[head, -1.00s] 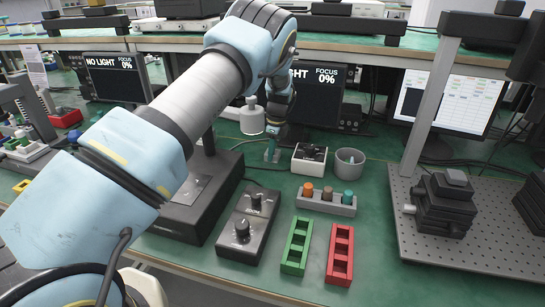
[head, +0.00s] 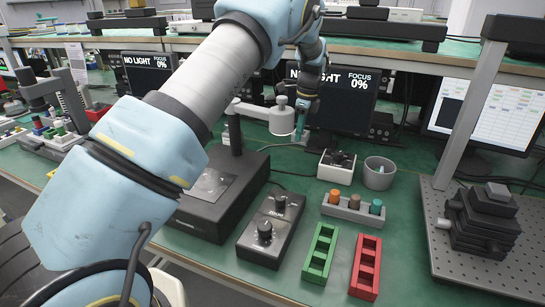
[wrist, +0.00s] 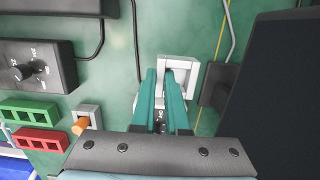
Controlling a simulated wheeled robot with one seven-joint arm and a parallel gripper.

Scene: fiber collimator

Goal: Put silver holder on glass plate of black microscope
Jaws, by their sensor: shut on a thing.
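My gripper (head: 299,132) is above the bench behind the black microscope (head: 184,207), in front of the monitor. Its teal fingers (wrist: 163,85) are shut on a pale square piece, which I take to be the silver holder (wrist: 190,66), at the fingertips in the wrist view. The fingers partly cover it there, and I cannot make it out in the head view. The glass plate (head: 210,186) lies bare on top of the microscope's base, left of and nearer than my gripper. The microscope's silver head (head: 282,121) is just left of the fingers.
A black knob box (head: 270,228), green rack (head: 319,254) and red rack (head: 365,267) stand in front. A grey rack of coloured plugs (head: 350,212), white box (head: 335,174) and grey cup (head: 380,176) are to the right. The monitor (head: 345,98) is close behind.

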